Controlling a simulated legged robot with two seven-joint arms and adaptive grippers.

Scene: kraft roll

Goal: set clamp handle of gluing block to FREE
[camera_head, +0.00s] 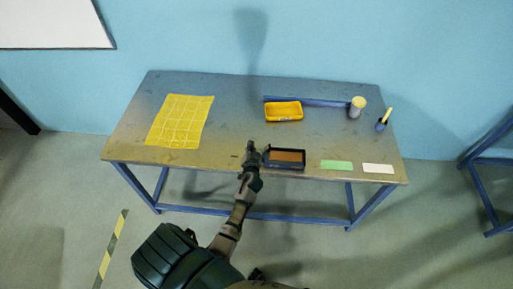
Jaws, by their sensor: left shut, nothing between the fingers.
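A dark, shallow box-like block with a brown top (286,158) sits at the front edge of the table, right of centre. It may be the gluing block, but I cannot make out a clamp handle or its setting. My left gripper (250,147) is shut and empty. It appears over the table's front edge, just left of the dark block. I cannot tell whether it touches the block. The gripper and wrist may hide part of the block's left side. My right gripper is not in view.
The table (235,100) carries a yellow gridded sheet (180,121), a yellow tray (283,111), a blue rail (320,102), a yellow-topped can (356,109) and a blue holder with a yellow-handled tool (382,123). Green (336,165) and cream (378,168) cards lie front right. The middle is clear.

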